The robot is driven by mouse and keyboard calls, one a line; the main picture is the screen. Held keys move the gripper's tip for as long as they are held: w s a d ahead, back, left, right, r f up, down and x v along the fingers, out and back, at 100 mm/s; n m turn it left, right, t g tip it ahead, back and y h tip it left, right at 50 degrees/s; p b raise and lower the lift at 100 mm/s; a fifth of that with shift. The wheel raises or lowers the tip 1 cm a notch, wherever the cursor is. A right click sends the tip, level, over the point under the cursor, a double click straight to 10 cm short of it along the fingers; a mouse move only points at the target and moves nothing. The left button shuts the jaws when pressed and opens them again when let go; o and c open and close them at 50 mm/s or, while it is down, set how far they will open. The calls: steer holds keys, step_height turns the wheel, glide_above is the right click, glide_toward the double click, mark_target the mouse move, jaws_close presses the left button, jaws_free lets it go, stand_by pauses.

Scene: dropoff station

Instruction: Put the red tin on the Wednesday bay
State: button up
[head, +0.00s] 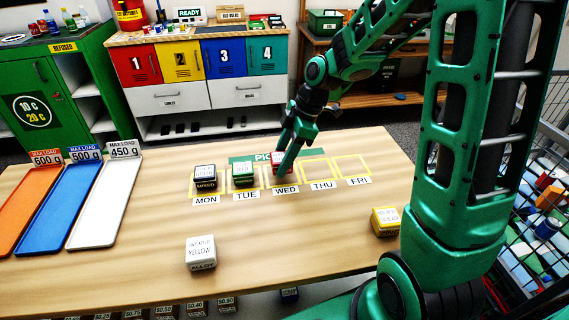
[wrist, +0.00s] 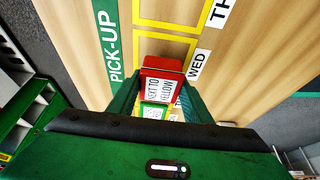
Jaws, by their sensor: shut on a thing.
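The red tin (head: 276,158) is at the Wednesday bay (head: 283,182), a yellow outline above the WED label. In the wrist view the red tin (wrist: 164,65) carries a white label reading NEXT TO YELLOW. My gripper (head: 284,162) points down and is shut on the red tin, a finger on either side. My fingers hide part of the tin and the bay. I cannot tell whether the tin touches the table.
A dark tin (head: 205,176) fills the MON bay and a green tin (head: 243,173) the TUE bay. THU (head: 318,170) and FRI (head: 351,166) bays are empty. A white tin (head: 201,252) and yellow tin (head: 386,221) stand nearer. Orange, blue and white trays (head: 104,215) lie left.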

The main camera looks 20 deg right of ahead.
steer(key=shift+f, duration=1.1)
steer(key=shift+f, duration=0.1)
steer(key=o, duration=1.1)
steer(key=v, duration=1.2)
